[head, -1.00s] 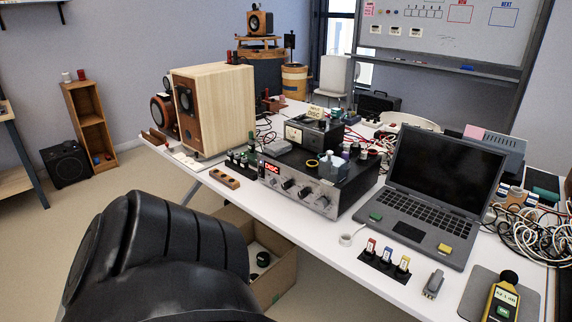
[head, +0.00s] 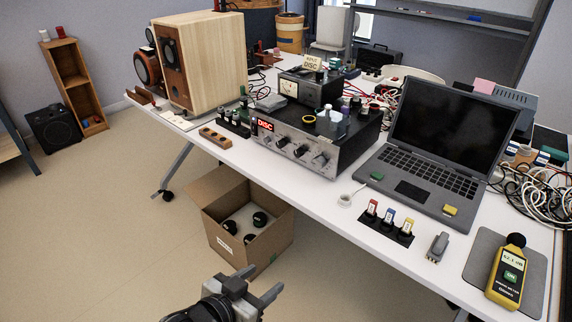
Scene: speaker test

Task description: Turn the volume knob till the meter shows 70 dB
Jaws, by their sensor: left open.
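The amplifier (head: 342,150) with a silver front and a red DISC display stands on the white table. Several knobs sit on its front; the volume knob is probably the large one (head: 320,160) at the right, but its label is too small to read. The yellow sound meter (head: 508,275) lies on a grey mat (head: 537,265) at the table's right. Its screen seems to read about 62, blurred. My left gripper (head: 262,283) is open and empty, low in front of the table and below the amplifier. My right gripper is not in view.
An open cardboard box (head: 240,217) with several black round things stands on the floor near my left gripper. A laptop (head: 437,150) is right of the amplifier. A wooden speaker (head: 203,60) stands left.

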